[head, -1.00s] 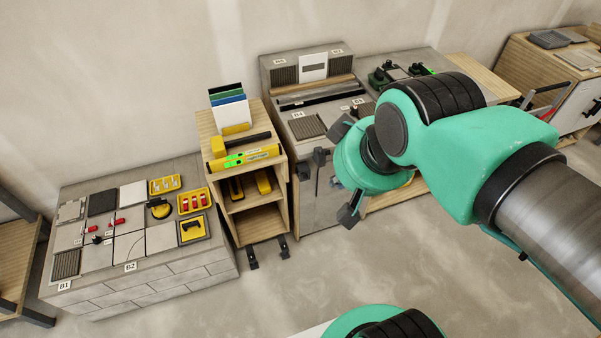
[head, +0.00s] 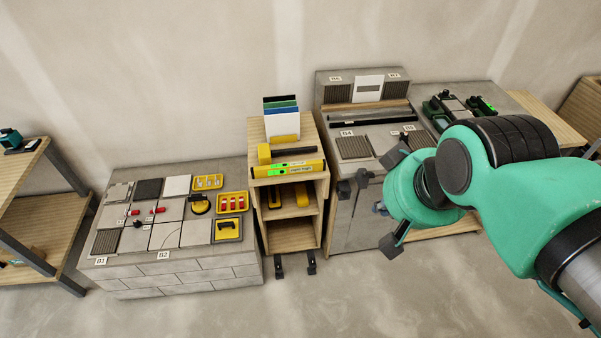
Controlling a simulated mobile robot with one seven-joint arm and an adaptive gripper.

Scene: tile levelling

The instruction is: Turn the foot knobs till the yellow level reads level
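The yellow level (head: 299,170) lies along the front of the top of a small wooden shelf unit (head: 321,215), in the middle of the head view. Green lit patches show on its front; the reading is too small to make out. My gripper (head: 391,203) hangs to the right of the shelf unit, in front of the grey bench. Its fingers are spread apart and I see nothing between them. It is clear of the level. I cannot pick out the foot knobs for certain at this size.
A tiled block bench (head: 190,274) with tiles and yellow trays stands left. The grey bench (head: 353,220) behind my gripper holds grooved tiles; dark green-lit devices (head: 481,104) sit farther right. A wooden rack (head: 37,211) stands far left.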

